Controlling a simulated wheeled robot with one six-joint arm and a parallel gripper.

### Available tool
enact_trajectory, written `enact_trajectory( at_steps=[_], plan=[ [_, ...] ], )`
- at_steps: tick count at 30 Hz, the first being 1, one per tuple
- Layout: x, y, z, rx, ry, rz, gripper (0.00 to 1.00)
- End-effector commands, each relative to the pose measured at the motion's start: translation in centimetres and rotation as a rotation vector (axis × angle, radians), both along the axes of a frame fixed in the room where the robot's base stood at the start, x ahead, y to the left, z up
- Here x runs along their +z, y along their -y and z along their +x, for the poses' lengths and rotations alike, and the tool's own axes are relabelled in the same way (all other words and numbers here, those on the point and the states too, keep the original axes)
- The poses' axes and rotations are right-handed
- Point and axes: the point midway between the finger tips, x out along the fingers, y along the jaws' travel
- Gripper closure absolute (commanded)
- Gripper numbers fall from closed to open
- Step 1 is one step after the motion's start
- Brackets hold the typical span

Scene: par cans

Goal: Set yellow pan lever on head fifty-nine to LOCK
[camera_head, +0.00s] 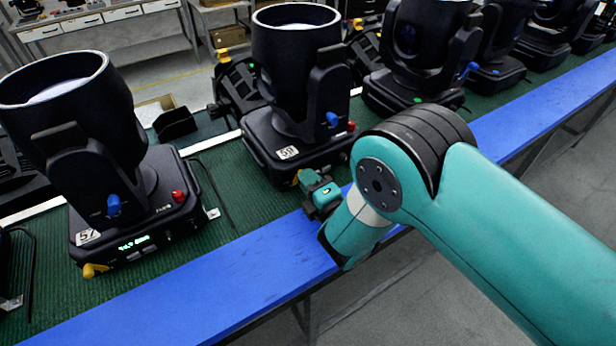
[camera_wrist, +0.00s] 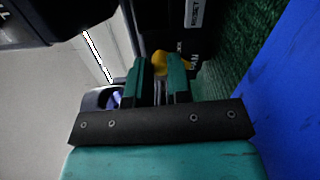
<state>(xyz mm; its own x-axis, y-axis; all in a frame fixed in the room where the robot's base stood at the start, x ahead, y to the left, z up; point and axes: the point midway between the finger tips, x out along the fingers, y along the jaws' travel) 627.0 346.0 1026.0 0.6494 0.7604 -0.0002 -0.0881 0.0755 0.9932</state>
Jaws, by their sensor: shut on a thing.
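The middle moving head (camera_head: 290,80) stands upright on the bench; its base tag looks like 59, though the digits are small. My gripper (camera_head: 308,183) is at the front left corner of its base. In the wrist view my gripper's two teal fingers (camera_wrist: 161,72) are shut on the yellow pan lever (camera_wrist: 159,60), which shows between their tips. In the head view only a small bit of the yellow lever (camera_head: 297,178) shows beside the fingers. The fingers hide most of it, and any LOCK marking cannot be read.
Head 57 (camera_head: 70,130) stands to the left, with its own yellow lever (camera_head: 95,270) and a blue lever. The middle head has a blue knob (camera_head: 333,119) and a red one. More heads stand to the right. A blue rail (camera_head: 200,300) edges the green bench.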

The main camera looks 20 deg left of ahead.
Motion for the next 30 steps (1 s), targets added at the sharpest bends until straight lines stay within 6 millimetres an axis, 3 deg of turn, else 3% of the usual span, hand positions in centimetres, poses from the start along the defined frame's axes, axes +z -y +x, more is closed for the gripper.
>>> enact_trajectory(
  at_steps=[16,17,20,30],
  plan=[
    [-0.15,0.10,0.06,-0.001,-0.021,0.017,1.00],
    [-0.15,0.10,0.06,-0.001,-0.021,0.017,0.80],
    [-0.14,0.10,0.06,-0.001,-0.021,0.017,0.57],
    [-0.14,-0.11,-0.19,0.005,-0.020,0.018,0.56]
  ],
)
